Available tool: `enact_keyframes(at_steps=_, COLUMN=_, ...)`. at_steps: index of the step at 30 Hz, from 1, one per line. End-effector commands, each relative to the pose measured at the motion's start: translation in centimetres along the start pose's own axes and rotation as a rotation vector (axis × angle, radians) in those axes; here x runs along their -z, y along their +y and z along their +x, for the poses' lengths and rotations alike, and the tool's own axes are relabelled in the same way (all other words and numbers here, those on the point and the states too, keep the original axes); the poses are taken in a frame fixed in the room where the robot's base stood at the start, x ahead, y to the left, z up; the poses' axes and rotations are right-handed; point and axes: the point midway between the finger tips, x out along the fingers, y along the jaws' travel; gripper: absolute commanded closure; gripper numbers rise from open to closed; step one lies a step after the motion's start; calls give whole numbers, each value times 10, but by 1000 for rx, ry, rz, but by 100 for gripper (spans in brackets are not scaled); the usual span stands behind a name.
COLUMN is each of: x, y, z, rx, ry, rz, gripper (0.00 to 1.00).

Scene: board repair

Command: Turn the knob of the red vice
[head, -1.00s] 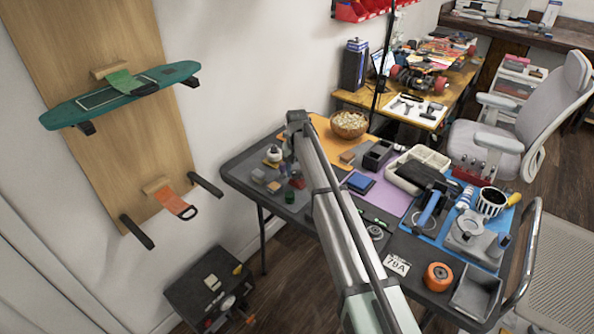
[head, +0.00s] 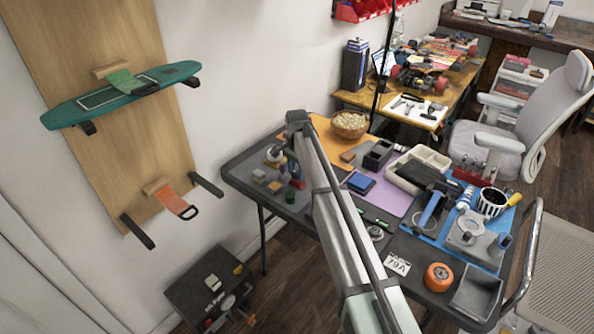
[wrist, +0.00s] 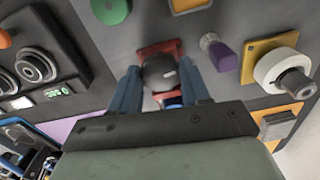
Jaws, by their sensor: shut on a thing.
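The red vice (wrist: 160,48) sits on the dark tabletop and shows in the upper middle of the wrist view. Its dark rounded knob (wrist: 158,74) is between the two blue fingers of my gripper (wrist: 162,80), which is shut on it. More red shows below the knob, between the fingers. The fingers and the knob cover much of the vice. In the head view my gripper (head: 293,166) is over the left end of the table, with a little of the red vice (head: 297,183) showing below it.
A white roll on a yellow base (wrist: 280,70) and a purple-and-grey piece (wrist: 217,50) stand to the right in the wrist view. A green disc (wrist: 111,10) lies upper left, and a dark box with round dials (wrist: 35,65) stands left.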

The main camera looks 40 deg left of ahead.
Motion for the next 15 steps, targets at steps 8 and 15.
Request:
enact_keyframes(at_steps=8, x=0, y=0, z=0, rx=1, ry=1, rz=42, gripper=84)
enact_keyframes(at_steps=15, x=0, y=0, z=0, rx=1, ry=1, rz=44, gripper=84)
